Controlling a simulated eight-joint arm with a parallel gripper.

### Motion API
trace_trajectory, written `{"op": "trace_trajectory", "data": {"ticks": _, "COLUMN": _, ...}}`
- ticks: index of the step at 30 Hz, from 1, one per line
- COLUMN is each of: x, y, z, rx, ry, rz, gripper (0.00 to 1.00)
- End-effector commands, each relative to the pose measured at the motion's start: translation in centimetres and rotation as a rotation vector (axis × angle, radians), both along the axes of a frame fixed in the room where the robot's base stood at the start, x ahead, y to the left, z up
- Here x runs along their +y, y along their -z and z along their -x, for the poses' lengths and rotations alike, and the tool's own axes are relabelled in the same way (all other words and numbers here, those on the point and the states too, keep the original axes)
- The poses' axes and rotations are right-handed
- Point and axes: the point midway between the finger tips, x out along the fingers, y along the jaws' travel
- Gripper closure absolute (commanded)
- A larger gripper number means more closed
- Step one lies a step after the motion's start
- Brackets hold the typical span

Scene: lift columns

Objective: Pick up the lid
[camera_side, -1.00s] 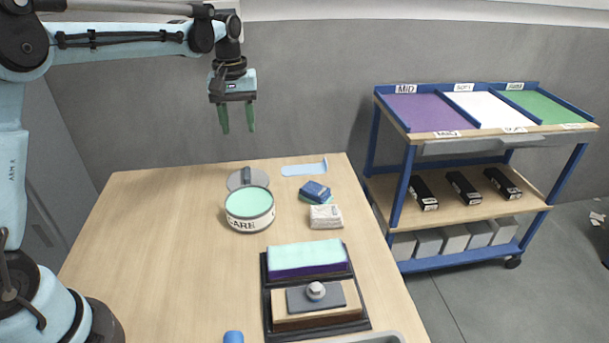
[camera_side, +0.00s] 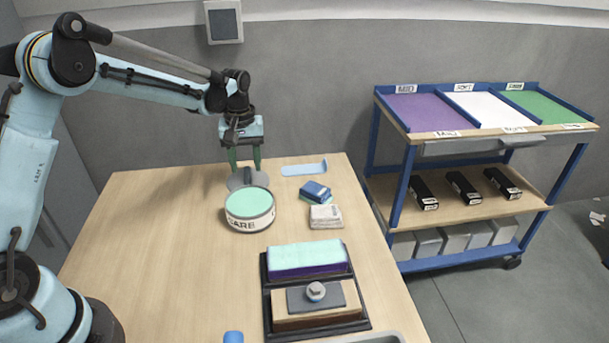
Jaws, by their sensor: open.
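The lid (camera_side: 240,183) is a grey disc with an upright handle, lying on the table behind the round tin. The tin (camera_side: 249,211) has a mint-green top and a white band with dark letters; it hides the front part of the lid. My gripper (camera_side: 244,167) is open, pointing down just above the lid. Its two green fingers stand on either side of the lid's handle, low over the disc. I cannot tell whether they touch it.
A blue scraper (camera_side: 303,169), blue pads (camera_side: 314,191) and a white labelled block (camera_side: 325,216) lie right of the tin. A black tray (camera_side: 267,308) with two blocks sits in front. A blue-framed cart (camera_side: 400,190) stands to the right. The table's left side is clear.

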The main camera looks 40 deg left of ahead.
Motion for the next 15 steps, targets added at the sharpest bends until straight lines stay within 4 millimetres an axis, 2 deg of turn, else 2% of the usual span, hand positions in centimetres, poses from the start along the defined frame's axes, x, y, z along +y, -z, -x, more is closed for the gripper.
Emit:
{"op": "trace_trajectory", "data": {"ticks": 4, "x": 0.0, "y": 1.7, "z": 0.0, "rx": -0.001, "ry": 0.0, "rz": -0.001, "gripper": 0.52}}
{"op": "trace_trajectory", "data": {"ticks": 12, "x": 0.0, "y": 2.0, "z": 0.0, "rx": -0.001, "ry": 0.0, "rz": -0.001, "gripper": 0.52}}
{"op": "trace_trajectory", "data": {"ticks": 13, "x": 0.0, "y": 2.0, "z": 0.0, "rx": -0.001, "ry": 0.0, "rz": -0.001, "gripper": 0.54}}
{"op": "trace_trajectory", "data": {"ticks": 15, "x": 0.0, "y": 2.0, "z": 0.0, "rx": -0.001, "ry": 0.0, "rz": -0.001, "gripper": 0.64}}
